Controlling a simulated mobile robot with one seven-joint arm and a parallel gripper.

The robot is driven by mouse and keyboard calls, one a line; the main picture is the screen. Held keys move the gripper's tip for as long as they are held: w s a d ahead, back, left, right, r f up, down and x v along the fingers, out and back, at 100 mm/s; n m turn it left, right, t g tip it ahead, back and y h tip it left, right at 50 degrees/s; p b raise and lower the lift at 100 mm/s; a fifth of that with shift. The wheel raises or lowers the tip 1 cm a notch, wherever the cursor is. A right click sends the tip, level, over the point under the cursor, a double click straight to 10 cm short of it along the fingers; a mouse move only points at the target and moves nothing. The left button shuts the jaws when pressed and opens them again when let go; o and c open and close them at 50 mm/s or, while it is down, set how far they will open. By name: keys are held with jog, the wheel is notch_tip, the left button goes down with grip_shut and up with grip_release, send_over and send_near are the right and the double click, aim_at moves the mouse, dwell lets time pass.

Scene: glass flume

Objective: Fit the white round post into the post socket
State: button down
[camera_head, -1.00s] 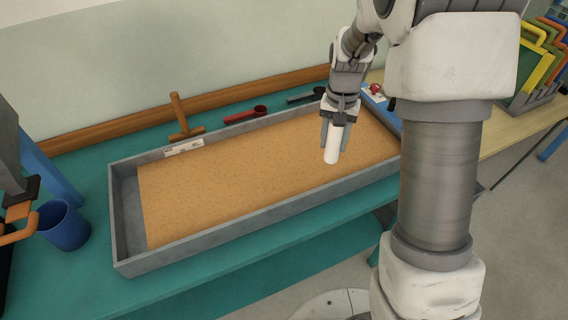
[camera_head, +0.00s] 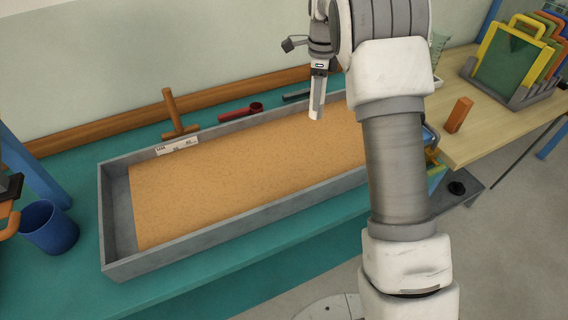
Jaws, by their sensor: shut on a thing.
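My gripper (camera_head: 317,92) is shut on the white round post (camera_head: 316,114). Only a small pale end of the post shows below the fingers. The gripper is above the far right part of the sand-filled tray (camera_head: 190,247). The post points downward, slightly tilted. I cannot make out the post socket in this view; my arm covers the right end of the tray.
A brown wooden T-shaped tool (camera_head: 173,113), a red scoop (camera_head: 240,112) and a dark tool (camera_head: 298,95) lie behind the tray. A blue cup (camera_head: 50,228) stands at left. At right, a wooden table holds an orange block (camera_head: 459,115) and a rack of coloured frames (camera_head: 515,60).

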jog(key=shift+w+a+m, duration=0.1)
jog(key=shift+w+m, duration=0.25)
jog(key=shift+m, duration=0.35)
jog(key=shift+a, duration=0.15)
jog(key=b, duration=0.2)
send_near(284, 161)
jog(key=shift+f+b, duration=0.55)
jog(key=shift+f, duration=0.95)
jog(key=shift+f, duration=0.2)
jog(key=shift+c, duration=1.8)
grip_release()
jog(key=shift+r, duration=0.15)
